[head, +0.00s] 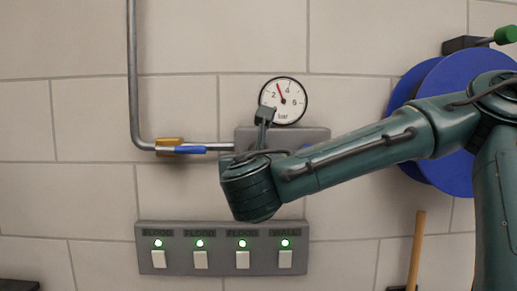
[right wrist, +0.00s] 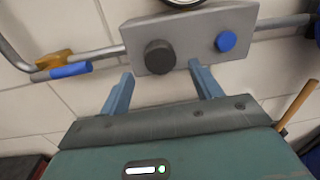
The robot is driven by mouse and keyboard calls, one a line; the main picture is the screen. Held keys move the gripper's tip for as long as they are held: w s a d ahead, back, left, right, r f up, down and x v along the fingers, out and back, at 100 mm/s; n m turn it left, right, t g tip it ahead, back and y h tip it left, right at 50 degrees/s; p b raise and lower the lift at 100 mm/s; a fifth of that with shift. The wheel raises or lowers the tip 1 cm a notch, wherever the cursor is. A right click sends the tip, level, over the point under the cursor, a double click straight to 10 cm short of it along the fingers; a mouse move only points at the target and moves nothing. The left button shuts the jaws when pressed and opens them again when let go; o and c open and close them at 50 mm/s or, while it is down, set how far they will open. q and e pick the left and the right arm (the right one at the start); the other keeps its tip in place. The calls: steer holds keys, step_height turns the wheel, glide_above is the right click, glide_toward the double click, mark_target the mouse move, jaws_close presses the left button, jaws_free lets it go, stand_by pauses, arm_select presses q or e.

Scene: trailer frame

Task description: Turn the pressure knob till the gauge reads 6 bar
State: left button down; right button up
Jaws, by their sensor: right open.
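The round white gauge (head: 290,110) is on the wall in the head view, with its red needle between 2 and 4, at about 3. Below it is a grey block (head: 316,133), partly hidden by my right arm. In the right wrist view, the block (right wrist: 190,35) carries a round black knob (right wrist: 159,57) and a smaller blue knob (right wrist: 225,41). No label shows which is the pressure knob. My right gripper (right wrist: 160,69) is open, its blue fingers spread on either side of the black knob's line, with no visible contact. My left gripper is not in view.
A pipe with a blue-handled brass valve (head: 170,147) enters the block from the left. A panel of several lit switches (head: 221,260) is below. A blue reel (head: 444,100) and a wooden handle (head: 416,250) are at the right.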

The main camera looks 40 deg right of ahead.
steer(key=shift+p+x, duration=0.4)
steer(key=shift+x, duration=1.6)
steer(key=shift+c, duration=0.3)
steer(key=c, duration=0.9)
